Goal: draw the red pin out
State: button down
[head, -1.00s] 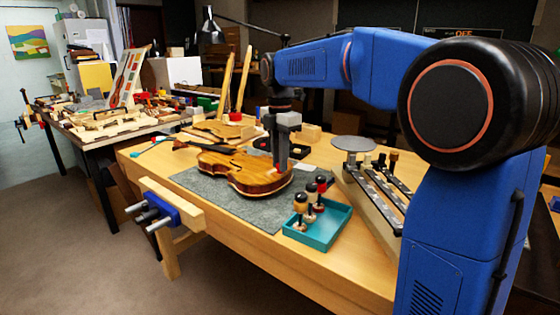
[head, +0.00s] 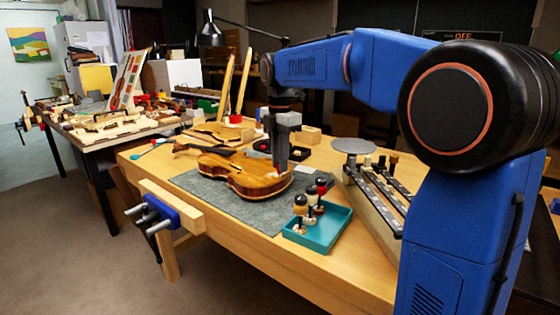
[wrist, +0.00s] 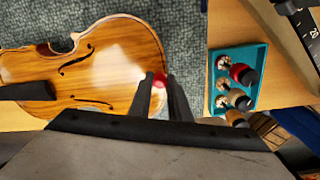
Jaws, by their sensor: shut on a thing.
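The violin (head: 246,176) lies on the grey mat, its lower end toward my gripper. The red pin shows in the wrist view (wrist: 159,80) as a small red end between my fingertips, at the violin's lower edge. My gripper (head: 280,168), also in the wrist view (wrist: 163,88), points down and is shut on the pin. The fingers hide most of the pin, so I cannot tell how far it sits in the violin.
A teal tray (head: 328,232) with several round-topped pieces, one red-topped, stands just right of the violin. The grey mat (head: 262,212) has bare room in front. A blue-and-wood vise (head: 160,212) is on the bench's front edge. A dark rack (head: 378,188) stands at right.

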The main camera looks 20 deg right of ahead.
jog(key=shift+r, duration=0.15)
jog(key=shift+r, duration=1.3)
jog(key=shift+r, duration=0.15)
notch_tip(320, 180, up, 7)
dwell(0.7)
jog(key=shift+s, duration=0.1)
